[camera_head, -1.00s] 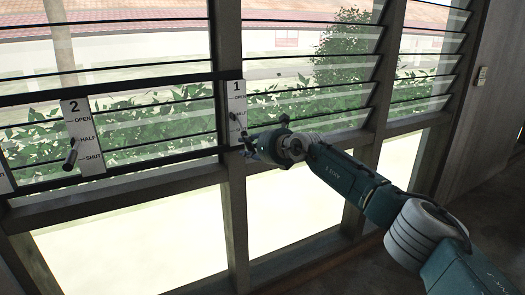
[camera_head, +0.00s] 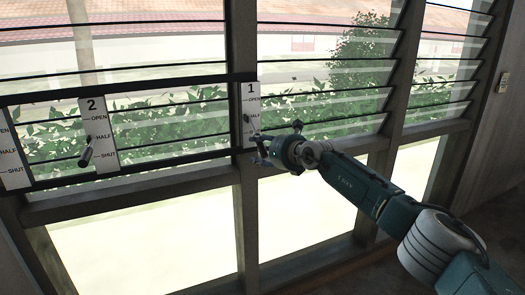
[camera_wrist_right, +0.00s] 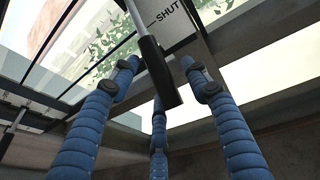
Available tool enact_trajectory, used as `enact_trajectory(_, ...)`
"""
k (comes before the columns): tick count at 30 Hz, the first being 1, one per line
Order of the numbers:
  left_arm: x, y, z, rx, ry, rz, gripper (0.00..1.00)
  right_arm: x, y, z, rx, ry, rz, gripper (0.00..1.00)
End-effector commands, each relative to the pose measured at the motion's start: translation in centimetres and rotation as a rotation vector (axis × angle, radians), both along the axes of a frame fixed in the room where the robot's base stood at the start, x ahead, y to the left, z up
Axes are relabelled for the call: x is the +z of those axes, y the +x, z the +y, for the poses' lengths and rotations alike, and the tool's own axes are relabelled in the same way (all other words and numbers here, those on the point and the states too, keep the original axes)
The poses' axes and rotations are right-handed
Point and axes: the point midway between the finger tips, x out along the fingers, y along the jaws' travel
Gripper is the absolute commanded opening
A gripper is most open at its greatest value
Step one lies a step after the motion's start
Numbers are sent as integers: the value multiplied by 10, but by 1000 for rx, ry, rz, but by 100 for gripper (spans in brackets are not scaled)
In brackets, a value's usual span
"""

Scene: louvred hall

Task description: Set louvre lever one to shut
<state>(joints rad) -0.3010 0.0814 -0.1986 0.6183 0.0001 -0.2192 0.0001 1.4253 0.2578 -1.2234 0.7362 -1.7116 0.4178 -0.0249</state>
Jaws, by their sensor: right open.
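The lever one plate (camera_head: 253,97) is white, marked 1, on a window post in the head view. Its OPEN mark shows; the lower marks are partly covered. In the right wrist view the lever one handle (camera_wrist_right: 157,72) is a dark grip on a pale rod, beside the SHUT label (camera_wrist_right: 167,14). My right gripper (camera_head: 262,148) is at the plate's lower end. In the wrist view its blue fingers (camera_wrist_right: 160,88) are spread around the handle, open, with no clear grip on it. The lever's exact setting is hard to tell. My left gripper is out of view.
The lever two plate (camera_head: 97,132) stands to the left with its own dark handle (camera_head: 87,157). Another plate (camera_head: 12,155) is at the left edge. Glass louvres (camera_head: 330,75) and dark window bars lie behind. A small switch (camera_head: 503,82) is on the right wall.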

Motion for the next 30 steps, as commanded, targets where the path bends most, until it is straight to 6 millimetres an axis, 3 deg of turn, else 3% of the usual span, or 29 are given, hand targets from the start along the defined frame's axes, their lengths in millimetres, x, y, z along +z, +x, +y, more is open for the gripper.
enact_trajectory(8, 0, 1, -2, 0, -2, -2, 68, 7, -13, -10, 1, -5, -4, 46)
enact_trajectory(24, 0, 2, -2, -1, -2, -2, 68, 30, -85, -49, 1, 1, 0, 46)
enact_trajectory(30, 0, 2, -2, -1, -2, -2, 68, 35, -97, -56, -2, 1, 1, 46)
